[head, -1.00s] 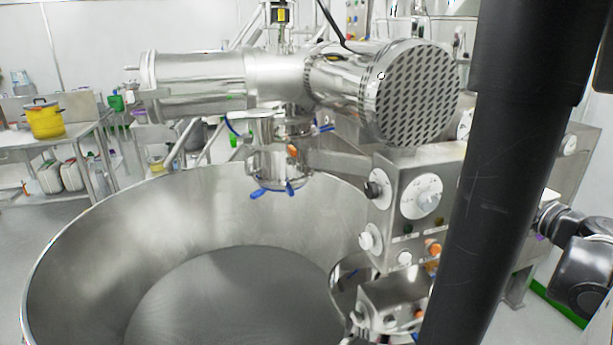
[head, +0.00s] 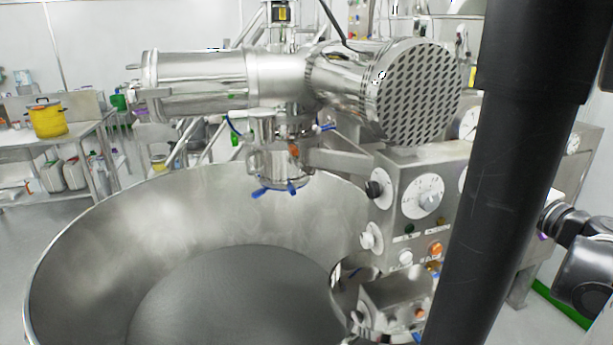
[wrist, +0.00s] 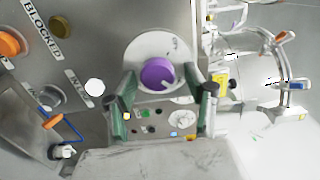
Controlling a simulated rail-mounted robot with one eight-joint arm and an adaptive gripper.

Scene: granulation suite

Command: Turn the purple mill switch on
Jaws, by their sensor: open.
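The purple mill switch (wrist: 158,75) is a round knob on a pale round plate (wrist: 178,47), set in a grey metal panel in the wrist view. My gripper (wrist: 168,88) is open, with its two green-padded fingers apart on the left and right of the knob in the picture. I cannot tell whether either finger touches the knob or how much depth lies between them.
In the wrist view, an orange button (wrist: 10,42), a dark knob (wrist: 60,26) and a white button (wrist: 95,87) sit left of the switch. A small panel of buttons (wrist: 155,125) lies below it. In the head view a large steel bowl (head: 90,250) fills the lower left.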

